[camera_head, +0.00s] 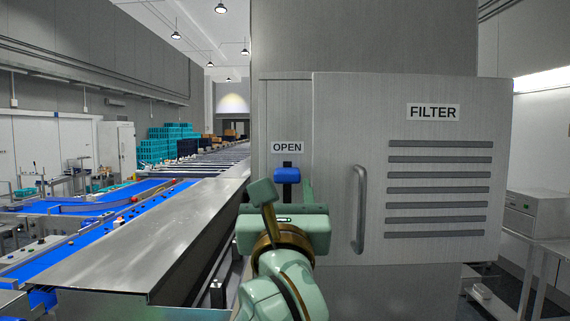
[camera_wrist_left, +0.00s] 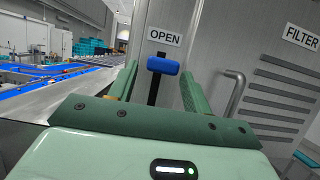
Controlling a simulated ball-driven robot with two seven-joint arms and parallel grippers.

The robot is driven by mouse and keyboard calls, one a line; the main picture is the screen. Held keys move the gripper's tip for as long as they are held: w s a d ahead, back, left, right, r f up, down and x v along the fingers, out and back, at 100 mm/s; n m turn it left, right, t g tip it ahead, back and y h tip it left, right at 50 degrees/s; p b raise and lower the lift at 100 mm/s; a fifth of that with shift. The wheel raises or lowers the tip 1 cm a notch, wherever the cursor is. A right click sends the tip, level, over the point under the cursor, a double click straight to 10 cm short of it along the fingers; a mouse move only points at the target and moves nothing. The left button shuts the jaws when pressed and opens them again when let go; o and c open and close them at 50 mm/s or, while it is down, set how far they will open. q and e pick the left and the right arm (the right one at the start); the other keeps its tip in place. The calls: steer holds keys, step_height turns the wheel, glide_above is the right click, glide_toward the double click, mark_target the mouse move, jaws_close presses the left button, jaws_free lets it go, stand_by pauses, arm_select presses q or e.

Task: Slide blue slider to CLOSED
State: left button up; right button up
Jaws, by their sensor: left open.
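The blue slider (camera_head: 287,175) sits near the top of a dark vertical slot (camera_head: 288,190) in the grey panel, just below the OPEN label (camera_head: 287,147). It also shows in the left wrist view (camera_wrist_left: 163,65), between and beyond the fingers. My left gripper (camera_head: 283,195) is open in front of the panel, its fingers spread to either side of the slot, with nothing seen between them. In the left wrist view its fingertips (camera_wrist_left: 158,78) appear slightly lower than the slider. The lower slot and any CLOSED label are hidden by my gripper. My right gripper is not in view.
The FILTER door (camera_head: 350,130) with a vertical handle (camera_head: 358,210) and slats stands right of the slot. A metal ledge (camera_head: 140,235) and blue conveyors (camera_head: 75,255) lie to the left. A bench with a grey box (camera_head: 535,215) stands far right.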

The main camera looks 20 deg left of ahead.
mark_target(288, 178)
arm_select(q)
steer(key=x, duration=0.2)
steer(key=p+x, duration=0.1)
steer(key=x, duration=0.1)
steer(key=shift+d+r, duration=0.3)
steer(key=shift+w+a, duration=0.35)
steer(key=shift+w, duration=0.15)
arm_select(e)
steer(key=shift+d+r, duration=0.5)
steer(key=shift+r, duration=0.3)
arm_select(q)
steer(key=shift+d, duration=0.15)
steer(key=shift+c, duration=0.3)
